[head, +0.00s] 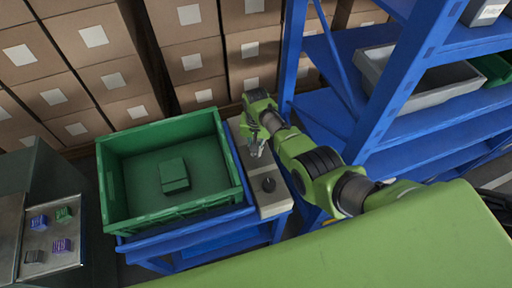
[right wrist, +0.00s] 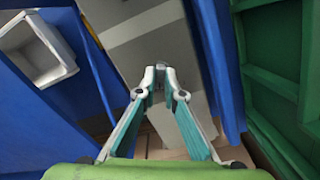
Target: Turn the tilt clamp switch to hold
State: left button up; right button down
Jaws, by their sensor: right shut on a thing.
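A long grey control box (head: 274,204) stands beside the green crate, and it also fills the middle of the right wrist view (right wrist: 148,40). My right gripper (head: 257,151) reaches down over the middle of the box. Its fingertips (right wrist: 160,76) come close together, shut on a small switch at the box that they mostly hide. I cannot read any marking or the switch's setting. My left gripper is not in view.
The green crate (head: 117,211) with a green block (head: 174,175) stands left of the box on a blue stand. A blue shelf rack (head: 376,85) stands close on the right. Stacked cartons (head: 98,75) line the back. A metal tray (head: 40,240) with small packs lies at left.

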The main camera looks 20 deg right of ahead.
jog(key=shift+m, duration=1.1)
jog(key=c, duration=2.1)
grip_release()
notch_tip(320, 180, up, 12)
jog(key=shift+r, duration=0.1)
